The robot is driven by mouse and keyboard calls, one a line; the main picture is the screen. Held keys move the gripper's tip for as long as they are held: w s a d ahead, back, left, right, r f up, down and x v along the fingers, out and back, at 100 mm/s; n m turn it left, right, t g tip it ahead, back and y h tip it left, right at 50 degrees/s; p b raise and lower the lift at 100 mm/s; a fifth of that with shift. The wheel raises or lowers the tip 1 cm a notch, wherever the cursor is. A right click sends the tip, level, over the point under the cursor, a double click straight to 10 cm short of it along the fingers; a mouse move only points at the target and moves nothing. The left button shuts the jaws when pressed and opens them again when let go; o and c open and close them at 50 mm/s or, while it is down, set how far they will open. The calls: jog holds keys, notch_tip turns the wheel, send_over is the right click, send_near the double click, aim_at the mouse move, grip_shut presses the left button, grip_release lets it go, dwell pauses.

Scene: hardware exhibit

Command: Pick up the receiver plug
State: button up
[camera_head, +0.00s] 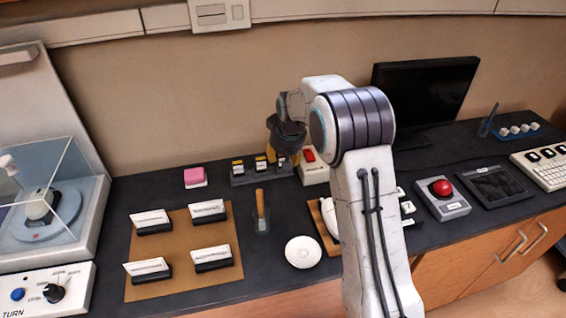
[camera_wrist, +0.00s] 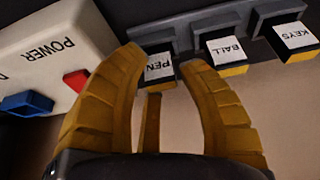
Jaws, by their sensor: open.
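No block in view is labelled receiver. Several small black-and-yellow blocks with white labels could be plugs: PEN (camera_wrist: 159,68), BALL (camera_wrist: 226,54) and KEYS (camera_wrist: 294,39) in the wrist view. Two such blocks (camera_head: 238,166) also show in the head view. My gripper (camera_wrist: 160,60) is open, with its two yellow fingers spread either side of the PEN block. I cannot tell whether they touch it. In the head view my gripper (camera_head: 286,146) is over the right end of the dark block holder (camera_head: 246,179) and hides part of it.
A white POWER box (camera_wrist: 50,60) with red and blue parts stands close beside the PEN block. A wooden-handled tool (camera_head: 260,203), white dish (camera_head: 303,252) and brown mat (camera_head: 184,240) with card holders lie nearer the counter's front. A monitor (camera_head: 425,95) stands at right.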

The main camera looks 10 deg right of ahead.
jog(key=shift+w+f, duration=0.1)
jog(key=shift+f, duration=0.1)
jog(key=shift+o, duration=0.2)
jog(key=c, duration=0.7)
jog(key=shift+r, duration=0.25)
